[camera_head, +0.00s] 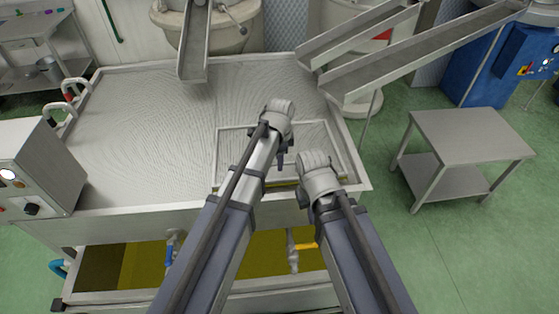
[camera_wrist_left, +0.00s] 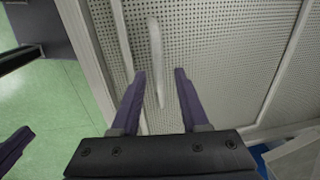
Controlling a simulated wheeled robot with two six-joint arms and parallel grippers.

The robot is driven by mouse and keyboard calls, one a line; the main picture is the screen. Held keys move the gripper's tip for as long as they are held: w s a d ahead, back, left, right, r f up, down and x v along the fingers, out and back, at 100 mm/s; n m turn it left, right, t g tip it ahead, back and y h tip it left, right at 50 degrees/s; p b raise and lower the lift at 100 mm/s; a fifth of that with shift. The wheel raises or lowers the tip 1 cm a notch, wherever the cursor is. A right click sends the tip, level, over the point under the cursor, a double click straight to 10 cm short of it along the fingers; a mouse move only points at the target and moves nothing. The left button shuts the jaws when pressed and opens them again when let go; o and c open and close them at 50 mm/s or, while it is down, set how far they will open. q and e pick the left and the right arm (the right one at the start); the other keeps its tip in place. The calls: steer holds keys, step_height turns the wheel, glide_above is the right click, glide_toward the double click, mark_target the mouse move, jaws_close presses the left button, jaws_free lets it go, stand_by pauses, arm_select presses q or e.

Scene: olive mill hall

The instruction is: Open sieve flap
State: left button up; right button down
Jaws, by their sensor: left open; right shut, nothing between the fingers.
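The sieve flap (camera_head: 233,150) is a framed panel at the front right of the big steel vat's perforated top. It looks closed and level with its frame. In the left wrist view its perforated sheet (camera_wrist_left: 220,50) fills the middle, with a pale bar handle (camera_wrist_left: 154,45) on it. My left gripper (camera_head: 281,160) is over the flap. In the wrist view its open fingers (camera_wrist_left: 160,80) stand on either side of the handle's lower end; contact cannot be told. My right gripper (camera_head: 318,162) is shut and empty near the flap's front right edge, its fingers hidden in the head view.
The steel vat (camera_head: 110,215) has yellow liquid (camera_head: 150,265) below and a control box (camera_head: 35,165) at left. Chutes (camera_head: 420,50) reach in from the back right. A small steel table (camera_head: 465,130) stands at right, with free green floor around it.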

arm_select(q)
jaws_close()
stand_by(1.3)
